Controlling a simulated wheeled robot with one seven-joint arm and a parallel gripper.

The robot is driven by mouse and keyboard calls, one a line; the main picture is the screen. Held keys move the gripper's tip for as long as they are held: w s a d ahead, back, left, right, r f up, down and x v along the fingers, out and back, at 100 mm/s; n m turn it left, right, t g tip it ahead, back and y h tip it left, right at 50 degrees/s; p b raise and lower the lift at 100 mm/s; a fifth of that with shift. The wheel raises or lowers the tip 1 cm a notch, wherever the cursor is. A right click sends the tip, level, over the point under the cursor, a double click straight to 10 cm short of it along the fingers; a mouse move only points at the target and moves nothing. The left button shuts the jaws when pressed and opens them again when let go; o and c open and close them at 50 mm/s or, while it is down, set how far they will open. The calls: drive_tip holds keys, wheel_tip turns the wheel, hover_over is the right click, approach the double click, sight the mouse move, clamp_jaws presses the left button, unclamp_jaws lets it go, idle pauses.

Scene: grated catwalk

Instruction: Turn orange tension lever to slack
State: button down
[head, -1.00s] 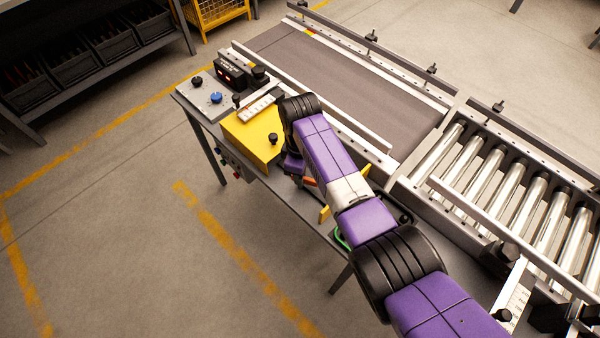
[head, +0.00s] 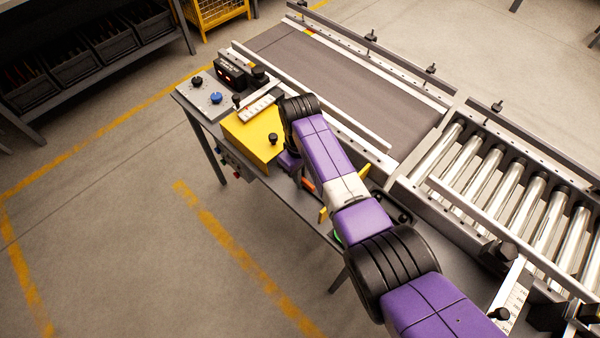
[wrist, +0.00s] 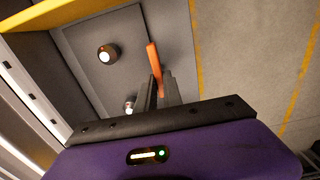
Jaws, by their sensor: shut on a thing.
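The orange tension lever (wrist: 154,58) shows in the wrist view as a narrow bar standing out between my fingertips. My gripper (wrist: 160,84) is shut on it, with one dark finger on each side. In the head view, a small orange part of the lever (head: 308,184) shows beside my purple arm, at the conveyor's near side. My arm hides most of the gripper and the lever's mount there.
A yellow cover (head: 250,138) with a black knob is left of my arm. A control panel (head: 207,97) with a blue and a black knob lies beyond it. The belt (head: 350,85) and rollers (head: 490,175) lie behind and right. Open floor lies in front.

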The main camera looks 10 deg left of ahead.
drive_tip(key=c, duration=1.5)
unclamp_jaws()
drive_tip(key=shift+r, duration=3.95)
